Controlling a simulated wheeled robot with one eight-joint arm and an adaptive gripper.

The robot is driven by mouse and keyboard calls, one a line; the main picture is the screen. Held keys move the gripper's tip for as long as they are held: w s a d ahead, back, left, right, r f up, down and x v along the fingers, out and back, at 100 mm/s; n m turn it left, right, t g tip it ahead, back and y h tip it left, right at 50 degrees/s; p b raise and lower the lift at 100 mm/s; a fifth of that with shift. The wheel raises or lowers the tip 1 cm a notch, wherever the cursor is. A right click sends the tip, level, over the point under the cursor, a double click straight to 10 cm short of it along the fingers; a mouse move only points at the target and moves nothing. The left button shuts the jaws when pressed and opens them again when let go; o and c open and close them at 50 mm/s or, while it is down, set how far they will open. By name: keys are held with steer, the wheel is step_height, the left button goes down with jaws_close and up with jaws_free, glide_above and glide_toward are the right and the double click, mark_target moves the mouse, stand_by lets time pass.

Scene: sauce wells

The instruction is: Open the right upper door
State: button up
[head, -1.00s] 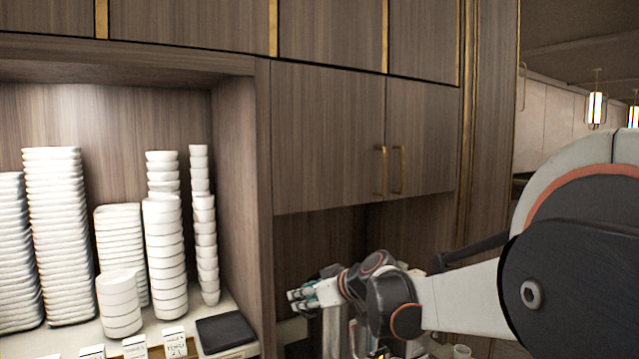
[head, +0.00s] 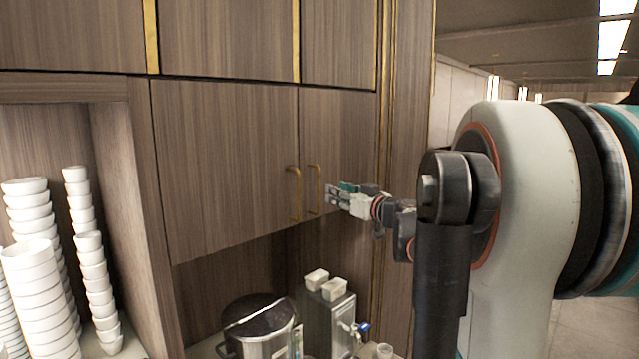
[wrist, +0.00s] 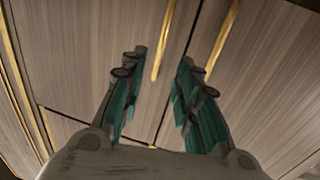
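The right upper door (head: 345,130) is a brown wood panel, shut flush beside the wider left upper door (head: 225,160). Its upright brass handle (head: 316,188) stands close to the left door's handle (head: 294,195). My gripper (head: 332,196) is just right of the right handle in the head view, at handle height. In the wrist view my gripper (wrist: 163,62) has its two fingers apart and nothing held. The right door's handle (wrist: 163,38) appears between and beyond the fingertips; contact cannot be told. The left door's handle (wrist: 222,40) lies outside the right finger.
Below the doors are a metal pot (head: 258,328) and a steel dispenser (head: 328,318) with small white containers (head: 334,289) on top. Stacked white bowls (head: 92,270) fill the niche at left. A brass-trimmed pillar (head: 400,130) stands right of the doors.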

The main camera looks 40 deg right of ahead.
steer(key=p, duration=0.3)
glide_above(318, 210)
steer(key=shift+w+d, duration=0.25)
steer(key=shift+c, duration=0.4)
jaws_close()
